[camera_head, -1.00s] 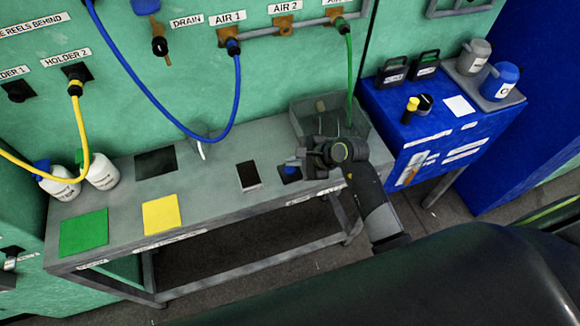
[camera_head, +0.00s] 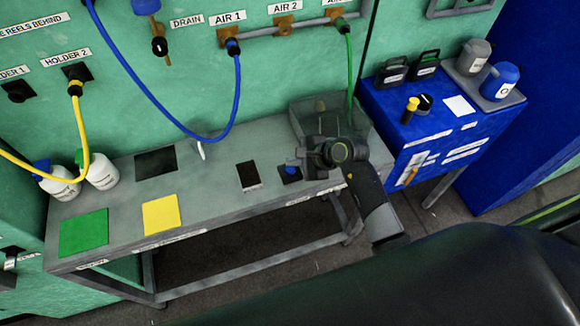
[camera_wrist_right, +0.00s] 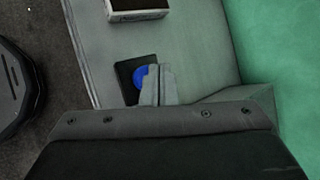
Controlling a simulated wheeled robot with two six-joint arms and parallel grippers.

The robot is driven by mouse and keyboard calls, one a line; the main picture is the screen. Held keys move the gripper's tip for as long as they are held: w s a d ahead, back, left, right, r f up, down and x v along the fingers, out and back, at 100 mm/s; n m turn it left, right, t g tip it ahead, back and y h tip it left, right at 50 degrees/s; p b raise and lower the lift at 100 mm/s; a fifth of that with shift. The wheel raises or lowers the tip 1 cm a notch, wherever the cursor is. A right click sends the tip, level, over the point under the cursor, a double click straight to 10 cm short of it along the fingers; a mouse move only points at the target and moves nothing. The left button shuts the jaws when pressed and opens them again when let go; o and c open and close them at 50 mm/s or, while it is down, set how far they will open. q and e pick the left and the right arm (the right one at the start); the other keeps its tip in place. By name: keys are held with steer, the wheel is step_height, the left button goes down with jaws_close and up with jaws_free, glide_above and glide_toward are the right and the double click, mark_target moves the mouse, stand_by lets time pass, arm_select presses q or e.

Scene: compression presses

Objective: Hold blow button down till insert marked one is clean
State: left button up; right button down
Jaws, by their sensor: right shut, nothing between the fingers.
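The blow button is a blue round button on a small black base (camera_head: 291,176) on the grey bench, near its front edge. It also shows in the right wrist view (camera_wrist_right: 138,76), partly covered by my fingers. My right gripper (camera_head: 294,162) is shut and empty, with its fingertips beside and over the button's edge in the head view. In the wrist view the closed fingers (camera_wrist_right: 157,84) overlap the button's right side. Whether they touch it I cannot tell. A small white nozzle-like piece (camera_head: 201,150) stands at the bench's back. No insert marked one is legible. My left gripper is out of view.
A dark block with a pale front edge (camera_head: 249,177) lies left of the button. A grey tray (camera_head: 297,122) stands behind my gripper. Green (camera_head: 84,233) and yellow (camera_head: 161,214) squares lie at the left. A blue cabinet (camera_head: 450,125) stands right of the bench.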

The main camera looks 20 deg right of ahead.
mark_target(294, 169)
steer(key=shift+f, duration=0.1)
steer(key=shift+f+b, duration=0.35)
steer(key=shift+b, duration=0.1)
steer(key=shift+f+b, duration=0.55)
steer(key=shift+f, duration=0.05)
stand_by(0.7)
steer(key=shift+r, duration=0.1)
stand_by(2.5)
steer(key=shift+r+p, duration=0.75)
steer(key=shift+r, duration=0.2)
steer(key=shift+r, duration=0.1)
step_height(294, 169, up, 5)
steer(key=p, duration=0.4)
